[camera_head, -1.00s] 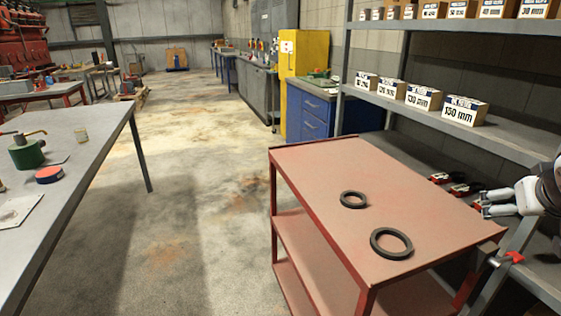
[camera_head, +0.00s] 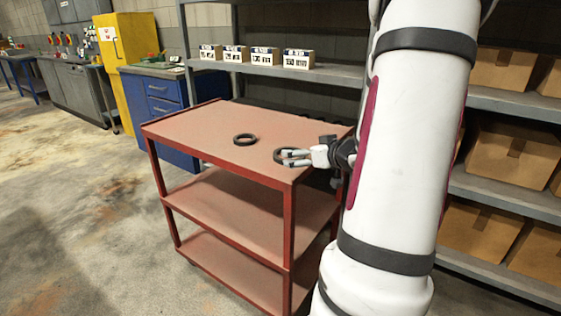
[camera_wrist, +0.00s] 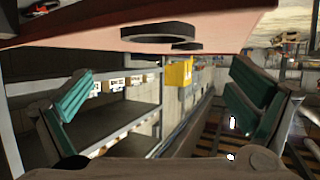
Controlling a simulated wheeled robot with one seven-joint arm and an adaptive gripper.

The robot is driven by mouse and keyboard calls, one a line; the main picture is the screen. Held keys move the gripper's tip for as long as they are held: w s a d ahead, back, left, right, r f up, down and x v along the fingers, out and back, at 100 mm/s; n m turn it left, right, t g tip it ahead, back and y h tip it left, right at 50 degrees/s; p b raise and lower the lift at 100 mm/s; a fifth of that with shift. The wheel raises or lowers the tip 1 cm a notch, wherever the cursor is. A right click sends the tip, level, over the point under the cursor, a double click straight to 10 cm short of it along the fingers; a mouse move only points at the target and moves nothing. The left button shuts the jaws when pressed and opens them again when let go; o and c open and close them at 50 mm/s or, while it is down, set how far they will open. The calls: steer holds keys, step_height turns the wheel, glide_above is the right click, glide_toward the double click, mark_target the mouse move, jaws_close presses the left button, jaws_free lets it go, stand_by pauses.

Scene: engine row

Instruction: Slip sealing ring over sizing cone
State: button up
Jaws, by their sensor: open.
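Two black sealing rings lie flat on the top of a red cart (camera_head: 205,125). The smaller ring (camera_head: 244,145) lies farther left and apart, and the larger ring (camera_head: 277,158) is at the cart's near right side. My gripper (camera_head: 285,157) is open and empty, low at the larger ring, partly covering it; I cannot tell whether it touches. In the wrist view, which looks upside down, the larger ring (camera_wrist: 158,26) is beyond the spread green-padded fingers (camera_wrist: 160,90), with the smaller ring (camera_wrist: 187,46) behind it. I see no sizing cone.
My white arm hides the right of the cart. A grey shelf (camera_head: 340,74) with labelled boxes (camera_head: 298,59) stands behind the cart. Cardboard boxes (camera_head: 500,150) fill the right shelves. A blue cabinet (camera_head: 160,95) is behind left. The floor at left is clear.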

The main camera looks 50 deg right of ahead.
steer(key=b+x, duration=0.3)
steer(key=x, duration=0.7)
steer(key=shift+s+d+f, duration=0.1)
steer(key=shift+d+f, duration=0.05)
steer(key=shift+s, duration=0.1)
steer(key=c, duration=0.9)
steer(key=shift+c, duration=0.2)
steer(key=shift+f, duration=0.1)
